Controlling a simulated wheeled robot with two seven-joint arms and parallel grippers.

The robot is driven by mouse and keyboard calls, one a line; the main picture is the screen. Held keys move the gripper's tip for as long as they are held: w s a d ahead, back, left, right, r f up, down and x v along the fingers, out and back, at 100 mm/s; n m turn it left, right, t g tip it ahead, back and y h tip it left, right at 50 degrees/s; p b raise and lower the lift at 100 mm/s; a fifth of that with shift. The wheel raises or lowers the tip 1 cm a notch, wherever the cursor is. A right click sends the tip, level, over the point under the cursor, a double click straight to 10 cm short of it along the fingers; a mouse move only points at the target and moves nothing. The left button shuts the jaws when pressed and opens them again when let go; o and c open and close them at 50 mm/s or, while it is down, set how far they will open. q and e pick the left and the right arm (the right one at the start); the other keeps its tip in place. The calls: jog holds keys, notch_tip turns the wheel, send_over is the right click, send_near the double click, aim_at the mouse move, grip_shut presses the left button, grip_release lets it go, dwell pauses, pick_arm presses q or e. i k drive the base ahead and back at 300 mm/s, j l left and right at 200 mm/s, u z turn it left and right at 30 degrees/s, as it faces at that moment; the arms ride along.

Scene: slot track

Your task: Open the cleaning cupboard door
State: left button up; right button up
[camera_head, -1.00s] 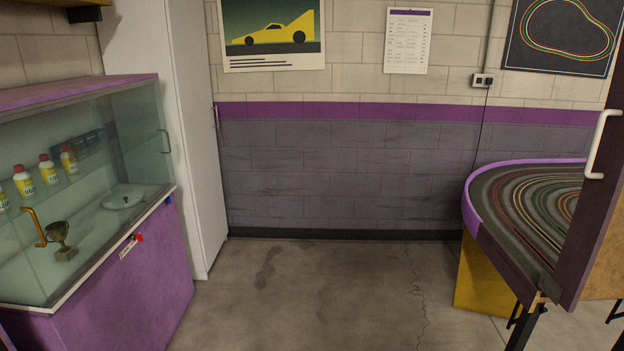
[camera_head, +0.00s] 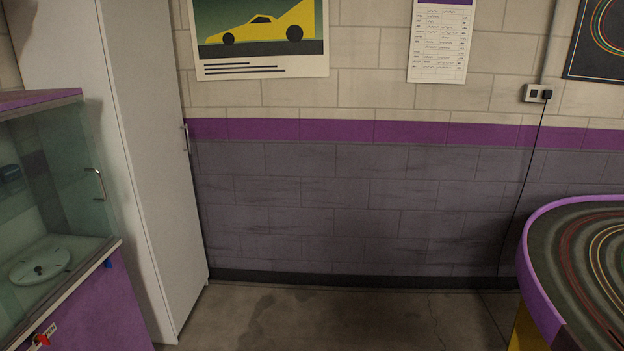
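A tall white cupboard (camera_head: 150,150) stands at the left, beyond the glass display case. Its narrow door side faces right and looks shut. A slim metal handle (camera_head: 187,139) sits upright near the far edge of that side, close to the wall. I cannot tell from the view whether this is the cleaning cupboard. Neither of my grippers shows in the head view.
A glass display case (camera_head: 70,187) on a purple base stands at the near left, with a handle on its glass. A slot track table (camera_head: 541,270) with a purple rim is at the right. The concrete floor (camera_head: 330,318) between them is clear up to the brick wall.

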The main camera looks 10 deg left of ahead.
aim_at(138, 41)
jog(key=i, duration=1.85)
